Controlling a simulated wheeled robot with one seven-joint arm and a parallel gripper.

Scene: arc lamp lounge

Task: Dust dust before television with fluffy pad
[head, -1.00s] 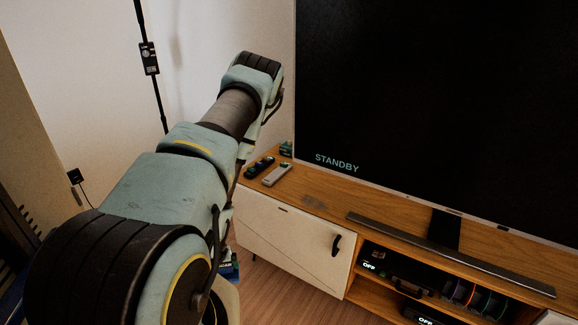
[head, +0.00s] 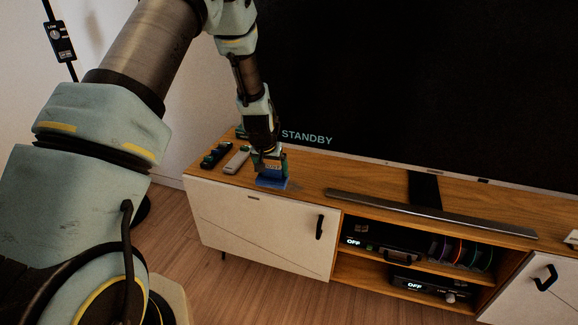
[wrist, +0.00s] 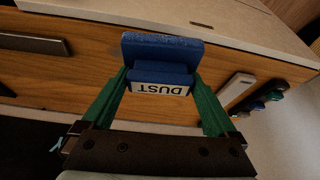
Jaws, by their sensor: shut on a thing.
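My gripper (head: 270,170) is low over the wooden top of the TV cabinet, left of the soundbar. It is shut on a blue fluffy pad (head: 271,184), which is at the cabinet top near its front edge. In the wrist view the pad (wrist: 162,48) sits between the green fingers, its block labelled DUST. A faint grey dust patch (head: 297,187) shows just right of the pad; part of it may be hidden by the pad. I cannot tell whether the pad presses on the wood. The television (head: 400,80) stands behind, showing STANDBY.
Left of my gripper lie a grey remote (head: 237,159) and a dark one (head: 216,155). The soundbar (head: 430,213) runs along the cabinet top to the right. White doors and open shelves with devices are below.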

